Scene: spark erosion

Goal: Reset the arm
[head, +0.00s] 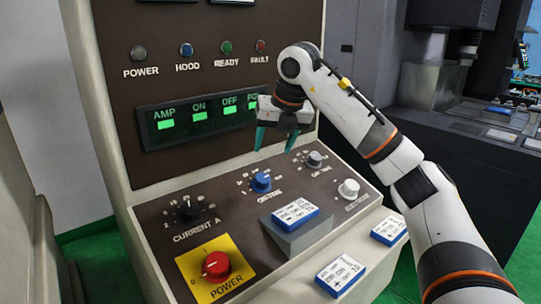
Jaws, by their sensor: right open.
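My right arm comes in from the lower right of the head view. My right gripper (275,138) is open and empty, with teal fingers pointing down. It hangs in front of the upright panel, above the sloped control desk and its blue knob (261,182). It appears apart from the knobs. My left gripper is not in view.
The desk has a red power knob (215,264) on a yellow plate, a black current knob (187,209), a grey knob (314,159) and a white knob (349,188). Blue-and-white boxes sit on a grey wedge (299,237) and the front ledge.

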